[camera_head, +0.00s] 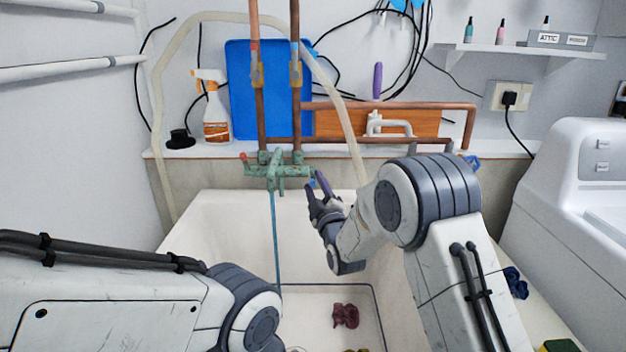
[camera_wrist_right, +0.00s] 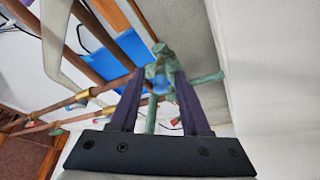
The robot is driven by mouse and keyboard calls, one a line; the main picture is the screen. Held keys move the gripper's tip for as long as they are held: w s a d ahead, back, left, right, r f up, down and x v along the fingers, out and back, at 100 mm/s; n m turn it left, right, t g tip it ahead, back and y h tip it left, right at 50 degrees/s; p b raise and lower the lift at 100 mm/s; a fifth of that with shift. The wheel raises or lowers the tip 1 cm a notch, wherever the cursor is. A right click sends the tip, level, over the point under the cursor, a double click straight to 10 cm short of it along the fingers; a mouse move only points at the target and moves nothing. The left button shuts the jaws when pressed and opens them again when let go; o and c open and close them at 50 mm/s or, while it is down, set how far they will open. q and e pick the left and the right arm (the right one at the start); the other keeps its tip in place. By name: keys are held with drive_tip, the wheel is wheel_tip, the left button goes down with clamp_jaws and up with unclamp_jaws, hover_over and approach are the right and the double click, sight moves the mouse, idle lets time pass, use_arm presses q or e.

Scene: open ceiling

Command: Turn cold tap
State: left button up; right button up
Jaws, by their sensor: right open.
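The green, worn mixer tap (camera_head: 276,170) is on the wall above the sink. Its left handle has a red end (camera_head: 244,157). The cold tap (camera_head: 312,175), with a blue end, is on the right. My right gripper (camera_head: 318,188) is open beside the cold tap, its purple-grey fingers pointing up towards it. In the right wrist view, the blue end (camera_wrist_right: 158,82) shows between the fingers (camera_wrist_right: 156,76); I cannot tell whether they touch it. My left arm comes in at the lower left; its gripper is out of view.
The white sink (camera_head: 215,225) is below, with a dark red cloth (camera_head: 345,315) inside. A thin blue line (camera_head: 276,240) hangs below the spout. Copper pipes (camera_head: 295,100) rise behind the tap. A spray bottle (camera_head: 216,115) stands on the ledge. A white appliance (camera_head: 570,170) is at the right.

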sight(313, 177)
drive_tip(key=shift+x, duration=1.15)
clamp_jaws()
idle(0.6)
